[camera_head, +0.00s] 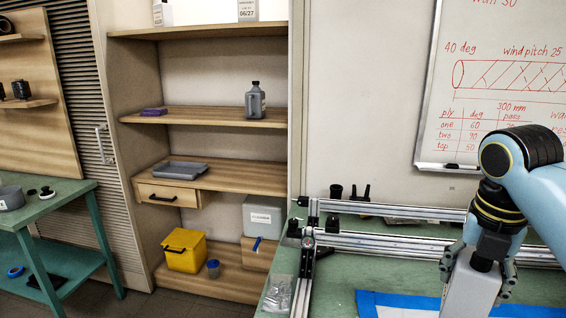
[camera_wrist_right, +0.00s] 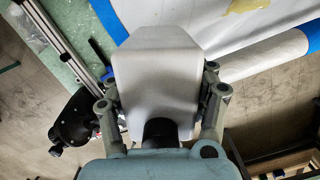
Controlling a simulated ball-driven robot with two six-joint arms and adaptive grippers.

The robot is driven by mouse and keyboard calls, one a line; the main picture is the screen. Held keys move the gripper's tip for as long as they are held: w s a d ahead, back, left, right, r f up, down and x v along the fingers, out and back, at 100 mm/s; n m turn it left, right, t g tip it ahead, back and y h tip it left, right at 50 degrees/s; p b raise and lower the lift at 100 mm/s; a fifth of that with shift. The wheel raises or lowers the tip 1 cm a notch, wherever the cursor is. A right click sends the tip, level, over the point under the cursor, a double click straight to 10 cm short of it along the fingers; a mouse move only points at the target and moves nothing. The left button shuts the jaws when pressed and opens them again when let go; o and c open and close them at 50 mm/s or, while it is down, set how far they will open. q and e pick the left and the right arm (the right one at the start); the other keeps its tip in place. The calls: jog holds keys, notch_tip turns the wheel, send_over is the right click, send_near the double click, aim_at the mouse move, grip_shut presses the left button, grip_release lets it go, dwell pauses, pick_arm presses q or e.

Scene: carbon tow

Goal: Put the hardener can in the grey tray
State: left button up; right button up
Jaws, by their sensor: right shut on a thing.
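My right gripper (camera_head: 479,268) is shut on a pale grey, box-shaped can (camera_head: 470,292) with a black cap, held by its sides above the green bench. No label shows on the can, so I cannot tell its contents. It also fills the middle of the right wrist view (camera_wrist_right: 155,80), between the fingers. The grey tray (camera_head: 181,172) lies on the middle shelf at the left, far from the gripper, and looks empty. A darker grey bottle (camera_head: 255,102) with a black cap stands on the shelf above. My left gripper is not in view.
The green bench (camera_head: 540,285) carries a metal rail frame (camera_head: 385,243) and a blue-edged white sheet (camera_head: 385,303). The shelf has a purple item (camera_head: 154,112), a yellow bin (camera_head: 186,252) and a grey box (camera_head: 262,216). Open floor lies before the shelf.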

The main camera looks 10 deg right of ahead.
notch_tip(320, 180, down, 18)
jog(key=b, duration=1.6)
jog(key=shift+r, duration=0.2)
jog(key=shift+s, duration=0.1)
